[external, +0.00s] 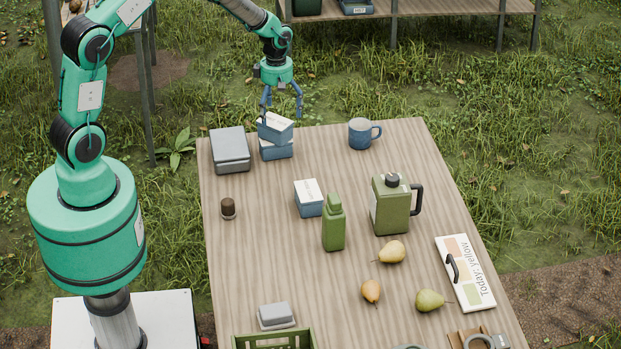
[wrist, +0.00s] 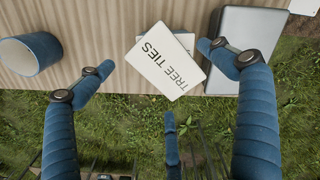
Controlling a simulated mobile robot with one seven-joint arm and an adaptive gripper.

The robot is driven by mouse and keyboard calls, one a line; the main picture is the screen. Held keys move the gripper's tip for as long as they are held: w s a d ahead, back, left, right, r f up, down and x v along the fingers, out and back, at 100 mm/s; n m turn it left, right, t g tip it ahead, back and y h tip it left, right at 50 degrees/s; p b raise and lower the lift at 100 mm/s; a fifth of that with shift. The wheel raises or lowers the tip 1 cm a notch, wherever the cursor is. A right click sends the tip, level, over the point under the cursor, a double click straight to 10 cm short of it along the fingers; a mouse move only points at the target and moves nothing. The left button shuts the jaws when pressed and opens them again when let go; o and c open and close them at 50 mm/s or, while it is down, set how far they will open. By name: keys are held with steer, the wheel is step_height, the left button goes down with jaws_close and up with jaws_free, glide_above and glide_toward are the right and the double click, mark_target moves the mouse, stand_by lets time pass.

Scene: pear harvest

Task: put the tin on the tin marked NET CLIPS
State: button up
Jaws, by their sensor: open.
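A blue tin with a white lid marked TREE TIES (external: 275,128) sits on another blue tin (external: 277,150) at the far left of the table. The upper tin is turned at an angle to the lower one. In the wrist view the TREE TIES lid (wrist: 166,66) covers most of the lower tin's white top (wrist: 184,40), so its marking is hidden. A third blue tin (external: 309,198) with a white label stands nearer the middle; its print is too small to read. My gripper (external: 282,108) is open and empty just above the stack, its fingers (wrist: 157,66) spread apart from the upper tin.
A grey case (external: 230,149) stands close left of the stack, and a blue mug (external: 360,133) stands to its right. A green bottle (external: 334,225), a green can (external: 391,207) and pears (external: 391,252) are nearer. The table's far edge is just behind the stack.

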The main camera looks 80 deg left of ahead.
mark_target(278, 119)
step_height(278, 119, up, 9)
steer(key=shift+f+p, duration=0.2)
steer(key=shift+p, duration=0.25)
stand_by(0.5)
steer(key=s+d+r+m+t, duration=0.1)
steer(key=s+d+r+m, duration=0.25)
steer(key=d+r, duration=0.4)
steer(key=s+d+r+m+t, duration=0.1)
steer(key=s+d+r+m, duration=0.1)
steer(key=d+r+m, duration=0.45)
steer(key=s+d+r+m+t, duration=0.1)
steer(key=s+d+r+m, duration=0.2)
steer(key=d+r, duration=0.6)
steer(key=s+d+r+m+t, duration=0.1)
steer(key=s+d+r+m, duration=0.2)
steer(key=s+d+m, duration=0.4)
steer(key=s+d+r+m+t, duration=0.1)
steer(key=s+d+r+m, duration=0.3)
steer(key=s, duration=0.9)
steer(key=d+m, duration=0.3)
steer(key=shift+s+t, duration=0.3)
steer(key=shift+s, duration=0.05)
